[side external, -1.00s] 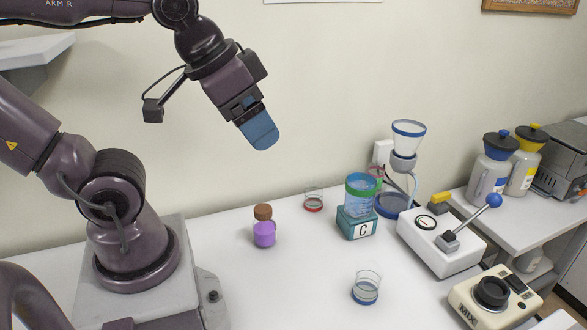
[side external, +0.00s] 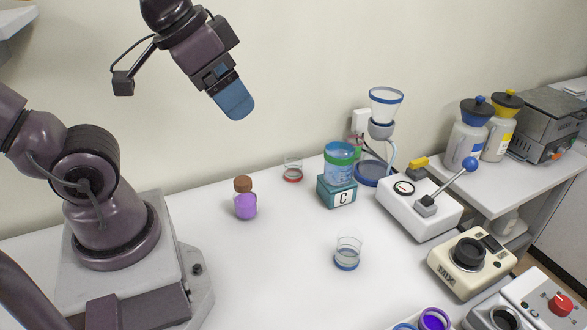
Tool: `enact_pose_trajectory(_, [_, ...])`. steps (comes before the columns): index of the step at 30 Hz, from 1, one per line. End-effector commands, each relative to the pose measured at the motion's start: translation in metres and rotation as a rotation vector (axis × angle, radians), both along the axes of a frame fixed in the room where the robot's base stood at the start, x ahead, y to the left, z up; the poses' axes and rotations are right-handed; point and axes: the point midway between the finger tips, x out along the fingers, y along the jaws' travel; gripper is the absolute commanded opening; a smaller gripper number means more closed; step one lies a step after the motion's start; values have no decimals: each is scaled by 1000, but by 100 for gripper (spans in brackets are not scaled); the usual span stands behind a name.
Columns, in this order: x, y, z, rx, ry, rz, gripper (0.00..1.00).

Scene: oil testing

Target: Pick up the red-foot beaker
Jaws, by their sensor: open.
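The red-foot beaker (side external: 293,171) is a small clear glass with a red base. It stands upright on the white table near the back wall, right of the purple bottle, and looks empty. My gripper (side external: 234,104), with blue fingers, hangs high in the air, up and left of the beaker in the picture and well apart from it. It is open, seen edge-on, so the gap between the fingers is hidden. Nothing shows in it.
A corked purple bottle (side external: 245,200) stands left of the beaker. A blue-foot beaker (side external: 347,254) stands nearer the front. A lever device (side external: 420,205) and mixer (side external: 470,256) stand right.

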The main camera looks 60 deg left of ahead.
Motion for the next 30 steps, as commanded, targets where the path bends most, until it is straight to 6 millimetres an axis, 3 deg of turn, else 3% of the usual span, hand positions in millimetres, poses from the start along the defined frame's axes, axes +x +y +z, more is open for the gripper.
enact_pose_trajectory(5, [7, 8, -9, 63, 62, -21, 79])
enact_pose_trajectory(14, [45, 59, -58, 452, 404, -204, 79])
enact_pose_trajectory(21, [82, 96, -104, 793, 673, -447, 79])
enact_pose_trajectory(30, [132, 124, -178, 1201, 944, -872, 79])
